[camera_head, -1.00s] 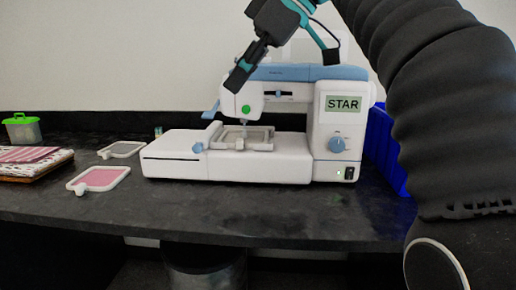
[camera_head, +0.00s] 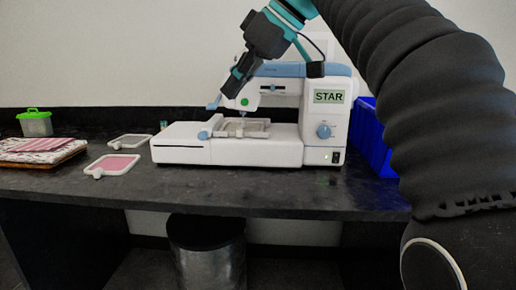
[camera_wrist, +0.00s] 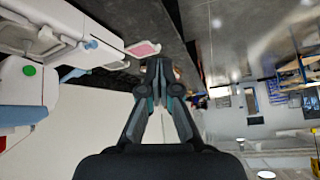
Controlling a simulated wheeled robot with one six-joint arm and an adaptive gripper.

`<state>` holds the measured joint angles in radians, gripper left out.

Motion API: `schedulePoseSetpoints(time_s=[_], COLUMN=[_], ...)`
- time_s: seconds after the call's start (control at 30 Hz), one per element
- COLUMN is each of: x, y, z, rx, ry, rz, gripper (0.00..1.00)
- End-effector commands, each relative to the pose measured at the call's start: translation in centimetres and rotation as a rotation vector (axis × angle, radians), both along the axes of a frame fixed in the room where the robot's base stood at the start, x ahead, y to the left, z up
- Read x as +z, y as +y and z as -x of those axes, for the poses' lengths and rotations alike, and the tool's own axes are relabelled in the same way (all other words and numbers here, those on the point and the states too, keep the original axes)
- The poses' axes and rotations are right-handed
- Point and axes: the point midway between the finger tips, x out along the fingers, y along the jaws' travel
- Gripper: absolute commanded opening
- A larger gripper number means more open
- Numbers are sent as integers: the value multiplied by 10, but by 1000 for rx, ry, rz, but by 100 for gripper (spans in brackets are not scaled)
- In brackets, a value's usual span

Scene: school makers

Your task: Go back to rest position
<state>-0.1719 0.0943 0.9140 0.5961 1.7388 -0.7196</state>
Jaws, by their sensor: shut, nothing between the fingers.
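My gripper (camera_head: 232,88) is in front of the upper left part of a white and blue embroidery machine (camera_head: 172,152) in the head view, pointing down and left. In the wrist view my gripper (camera_wrist: 160,68) has its fingers together, with nothing between them. The machine stands on a dark table and shows a "STAR" panel and a green button. A hoop frame sits on it under the needle. In the wrist view the machine (camera_wrist: 20,85) appears at the left, upside down.
A pink hoop (camera_head: 112,164) and a grey hoop (camera_head: 130,141) lie left of the machine. Farther left are folded fabrics (camera_head: 40,146) and a green-lidded box (camera_head: 36,124). A blue bin (camera_head: 368,135) stands at the right. A dark cylindrical bin (camera_head: 208,250) is below the table (camera_head: 250,190).

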Motion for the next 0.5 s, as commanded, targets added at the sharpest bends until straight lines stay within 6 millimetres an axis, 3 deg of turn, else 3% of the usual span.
schedulePoseSetpoints(time_s=[0.1,0.3,0.5], x=[-23,-62,-121], y=[-3,-15,-43], z=[-18,-36,-36], rx=[-106,-290,-534], ry=[51,119,183], rz=[0,9,35], gripper=[0,0,0])
